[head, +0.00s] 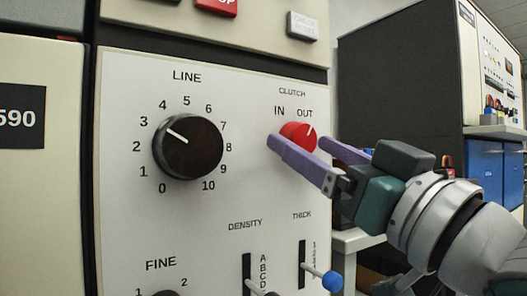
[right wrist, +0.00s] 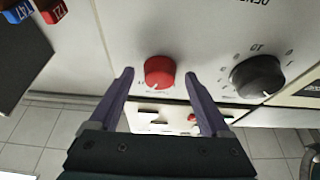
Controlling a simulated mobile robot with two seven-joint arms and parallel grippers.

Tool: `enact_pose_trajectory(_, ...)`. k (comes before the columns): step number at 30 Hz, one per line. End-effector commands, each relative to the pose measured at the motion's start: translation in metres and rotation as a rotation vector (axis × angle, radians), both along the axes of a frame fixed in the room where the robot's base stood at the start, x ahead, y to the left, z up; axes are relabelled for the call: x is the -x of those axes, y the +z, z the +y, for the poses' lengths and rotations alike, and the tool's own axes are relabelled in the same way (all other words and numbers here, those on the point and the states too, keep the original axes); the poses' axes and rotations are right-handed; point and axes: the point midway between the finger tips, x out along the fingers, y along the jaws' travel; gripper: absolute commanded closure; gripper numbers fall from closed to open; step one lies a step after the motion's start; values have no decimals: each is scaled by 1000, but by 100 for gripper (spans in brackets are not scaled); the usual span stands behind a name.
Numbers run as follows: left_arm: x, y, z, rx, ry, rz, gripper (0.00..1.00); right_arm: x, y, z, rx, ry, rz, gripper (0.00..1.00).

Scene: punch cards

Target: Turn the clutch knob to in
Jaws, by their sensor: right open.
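The red clutch knob (head: 301,135) is on the pale front panel, under the words CLUTCH, IN and OUT. Its white pointer line leans up and right, toward OUT. My right gripper (head: 297,142) is open, with one purple finger on each side of the knob. The right wrist view also shows the red knob (right wrist: 159,71) between the two spread fingertips (right wrist: 160,75), with a gap visible on both sides. Whether the fingertips reach past the knob's front face is hard to tell. My left gripper is not in view.
Below are the DENSITY slider (head: 247,268) and the THICK slider with a blue-tipped lever (head: 332,281). A dark cabinet (head: 400,90) stands behind at the right.

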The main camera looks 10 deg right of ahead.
Motion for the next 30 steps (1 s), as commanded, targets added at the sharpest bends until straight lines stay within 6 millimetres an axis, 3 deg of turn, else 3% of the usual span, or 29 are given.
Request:
enact_pose_trajectory(8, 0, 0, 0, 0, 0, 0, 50, -1, 1, 0, 0, 0, 0, 20)
enact_pose_trajectory(30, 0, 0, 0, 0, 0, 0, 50, -1, 0, 0, 0, 0, 0, 100)
